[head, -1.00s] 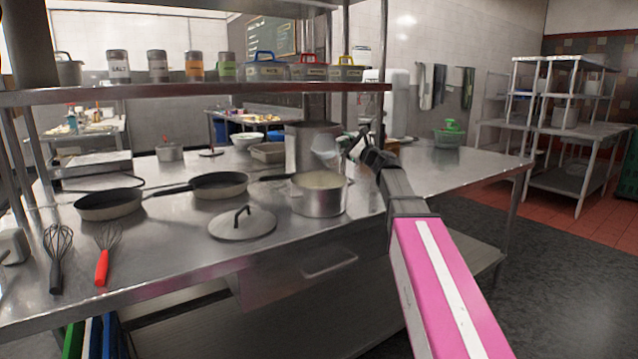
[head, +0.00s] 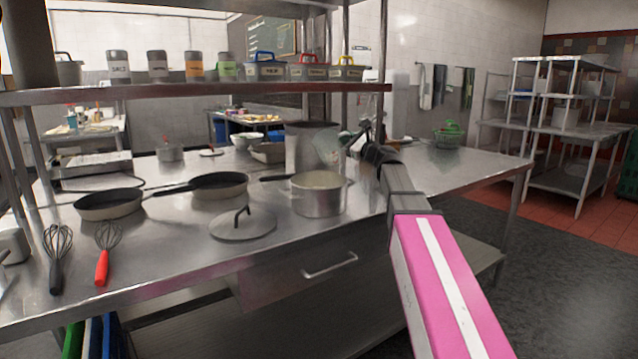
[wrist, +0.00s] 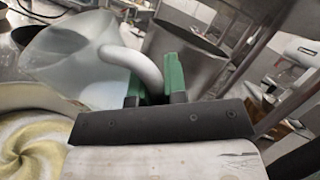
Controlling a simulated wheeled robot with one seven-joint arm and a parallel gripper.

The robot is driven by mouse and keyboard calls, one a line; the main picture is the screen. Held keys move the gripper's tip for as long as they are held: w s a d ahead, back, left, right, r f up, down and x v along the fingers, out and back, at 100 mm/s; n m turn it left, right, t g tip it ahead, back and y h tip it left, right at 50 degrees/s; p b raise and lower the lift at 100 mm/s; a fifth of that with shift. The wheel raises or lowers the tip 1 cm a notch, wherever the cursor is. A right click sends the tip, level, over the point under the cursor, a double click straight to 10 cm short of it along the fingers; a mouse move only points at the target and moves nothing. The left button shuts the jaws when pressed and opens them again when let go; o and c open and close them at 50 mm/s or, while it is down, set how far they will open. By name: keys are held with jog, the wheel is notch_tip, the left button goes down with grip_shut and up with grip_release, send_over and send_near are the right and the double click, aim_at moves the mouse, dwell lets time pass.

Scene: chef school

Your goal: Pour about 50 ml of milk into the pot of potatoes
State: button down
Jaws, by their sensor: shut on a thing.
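A small steel pot (head: 318,198) stands on the steel counter, its pale yellow mash also showing in the wrist view at the lower left (wrist: 35,145). My gripper (wrist: 155,80), with green fingertips, is shut on the curved handle of a translucent jug (wrist: 75,60). In the head view the jug (head: 330,146) is tilted and held just above the far side of the pot, partly in front of a tall stockpot. I cannot make out the milk level or any stream.
The tall stockpot (head: 302,150) stands close behind the small pot. Two frying pans (head: 220,185) and a lid (head: 243,223) lie to the left. Two whisks (head: 103,262) are at the front left. A shelf (head: 200,93) runs above the counter. Counter right of my arm is mostly clear.

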jog(key=w+d+f+m+g+h, duration=0.1)
jog(key=w+d+f+m+h, duration=0.1)
jog(key=w+m, duration=0.3)
jog(key=shift+f+m+h+b, duration=0.3)
jog(key=shift+f+m+h, duration=0.45)
jog(key=shift+m, duration=0.65)
